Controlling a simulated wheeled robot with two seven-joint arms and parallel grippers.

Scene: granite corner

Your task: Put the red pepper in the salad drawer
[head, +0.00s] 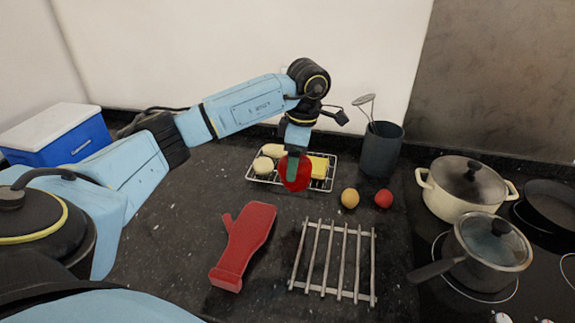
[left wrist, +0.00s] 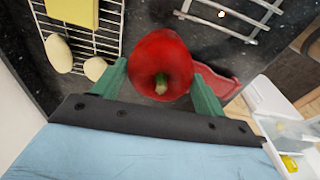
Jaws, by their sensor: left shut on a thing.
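The red pepper (head: 304,178) is between the green fingers of my left gripper (head: 296,165), over the front edge of the wire rack. In the left wrist view the pepper (left wrist: 160,62) sits between both fingers (left wrist: 162,85), its green stem facing the camera. The left gripper is shut on it. A pale, see-through drawer or bin (left wrist: 285,130) shows at the lower right of the left wrist view, with something yellow near it; I cannot tell surely that it is the salad drawer. My right gripper is not in view.
The wire rack (head: 262,181) holds pale rounded items and a yellow block (head: 319,167). A yellow fruit (head: 350,198), a red fruit (head: 384,198), a red mitt (head: 245,243) and a metal trivet (head: 326,258) lie nearby. A utensil pot (head: 380,150) and cooking pots (head: 465,190) stand right; a blue cooler (head: 70,140) left.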

